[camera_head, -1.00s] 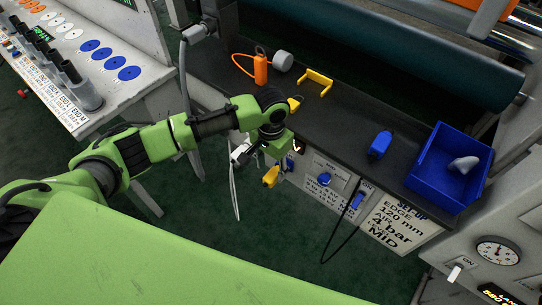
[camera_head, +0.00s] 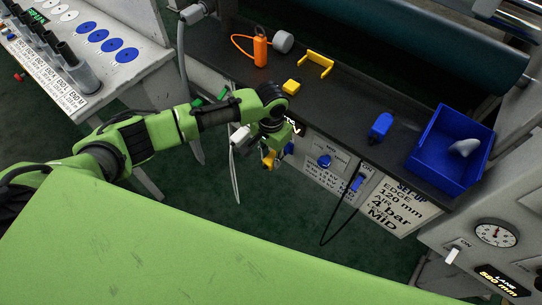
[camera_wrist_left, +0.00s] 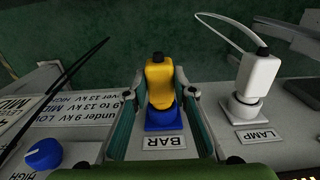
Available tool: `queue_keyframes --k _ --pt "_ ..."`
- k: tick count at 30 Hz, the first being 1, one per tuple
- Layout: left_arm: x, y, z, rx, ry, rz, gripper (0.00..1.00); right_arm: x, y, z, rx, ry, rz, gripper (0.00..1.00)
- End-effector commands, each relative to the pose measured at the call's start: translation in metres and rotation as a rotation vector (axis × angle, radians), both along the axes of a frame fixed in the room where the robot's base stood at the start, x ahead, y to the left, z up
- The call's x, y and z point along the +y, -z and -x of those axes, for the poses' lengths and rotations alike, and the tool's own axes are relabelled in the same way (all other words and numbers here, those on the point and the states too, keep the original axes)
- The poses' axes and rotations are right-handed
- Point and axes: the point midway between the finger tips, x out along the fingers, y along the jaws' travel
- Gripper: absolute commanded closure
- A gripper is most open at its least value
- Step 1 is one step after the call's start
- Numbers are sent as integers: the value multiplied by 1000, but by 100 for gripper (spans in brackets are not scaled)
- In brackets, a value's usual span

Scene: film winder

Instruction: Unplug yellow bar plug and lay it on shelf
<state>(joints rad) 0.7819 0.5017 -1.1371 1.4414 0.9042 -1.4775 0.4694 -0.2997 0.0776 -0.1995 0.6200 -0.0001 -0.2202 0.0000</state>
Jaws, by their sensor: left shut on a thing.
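The yellow bar plug (camera_wrist_left: 159,80) stands in the blue socket (camera_wrist_left: 163,120) over the BAR label in the left wrist view. My left gripper (camera_wrist_left: 160,90) is shut on it, one finger on each side. In the head view, the yellow plug (camera_head: 268,158) shows under the left gripper (camera_head: 269,148) at the front panel, partly covered by it; the blue socket (camera_head: 289,148) is just right of it. The dark shelf (camera_head: 345,110) runs above the panel. My right gripper is not in view.
A white plug (camera_wrist_left: 258,75) with a cable stands at the LAMP label beside the bar plug. On the shelf are an orange item (camera_head: 260,47), a yellow block (camera_head: 291,87), a yellow handle (camera_head: 316,66), a blue item (camera_head: 381,127) and a blue bin (camera_head: 416,164). The shelf's middle is bare.

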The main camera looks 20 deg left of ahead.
Motion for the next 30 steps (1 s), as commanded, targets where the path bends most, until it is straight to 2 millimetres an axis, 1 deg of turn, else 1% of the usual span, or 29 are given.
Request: queue_keyframes --k 8,30 --pt "1 -1 1 -1 0 0 100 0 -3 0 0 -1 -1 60" --pt "8 -1 22 2 -1 -1 100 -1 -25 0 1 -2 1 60"
